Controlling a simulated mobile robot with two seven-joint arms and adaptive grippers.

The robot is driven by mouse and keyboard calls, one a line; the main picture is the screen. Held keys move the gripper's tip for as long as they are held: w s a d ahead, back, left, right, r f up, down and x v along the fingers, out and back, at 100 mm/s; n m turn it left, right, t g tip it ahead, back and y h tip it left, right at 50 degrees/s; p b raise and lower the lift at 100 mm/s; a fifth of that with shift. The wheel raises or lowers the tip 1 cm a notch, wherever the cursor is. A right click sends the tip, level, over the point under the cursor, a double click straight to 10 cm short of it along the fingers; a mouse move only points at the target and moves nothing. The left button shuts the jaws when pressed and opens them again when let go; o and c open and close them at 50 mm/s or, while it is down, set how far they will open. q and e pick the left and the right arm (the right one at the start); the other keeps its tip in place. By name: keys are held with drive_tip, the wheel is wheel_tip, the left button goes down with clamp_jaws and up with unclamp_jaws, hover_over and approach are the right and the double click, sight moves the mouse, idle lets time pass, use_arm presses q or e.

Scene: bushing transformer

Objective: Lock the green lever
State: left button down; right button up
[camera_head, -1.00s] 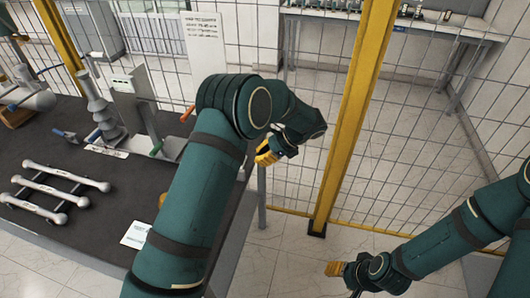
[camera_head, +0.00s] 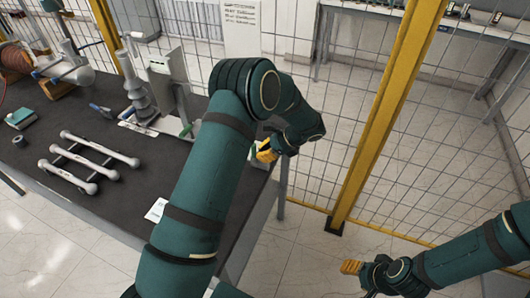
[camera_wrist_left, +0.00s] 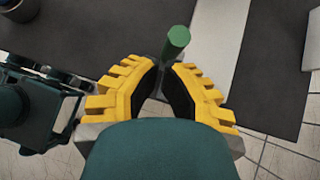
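The green lever (camera_head: 186,130) shows as a small green handle beside the grey metal stand (camera_head: 166,85) on the dark table, partly hidden by my left arm. In the left wrist view, a green rod end (camera_wrist_left: 176,42) stands just beyond my left fingertips, in line with the gap between them. My left gripper (camera_head: 265,152) has yellow fingers with dark pads. In the left wrist view its fingers (camera_wrist_left: 167,70) are apart with a narrow gap. Contact with the rod cannot be told. My right gripper (camera_head: 350,267) is low at the right, away from the table; its fingers are too small to read.
The dark table (camera_head: 110,205) carries a grey ribbed bushing (camera_head: 138,95), several silver bars (camera_head: 88,155) and a white card (camera_head: 156,210). A wire fence with a yellow post (camera_head: 385,115) stands behind. The floor at the right is clear.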

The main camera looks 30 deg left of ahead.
use_arm(q)
drive_tip(key=shift+a, duration=0.1)
drive_tip(key=shift+a+r+h, duration=0.1)
drive_tip(key=shift+a+h, duration=0.05)
drive_tip(key=shift+h, duration=0.15)
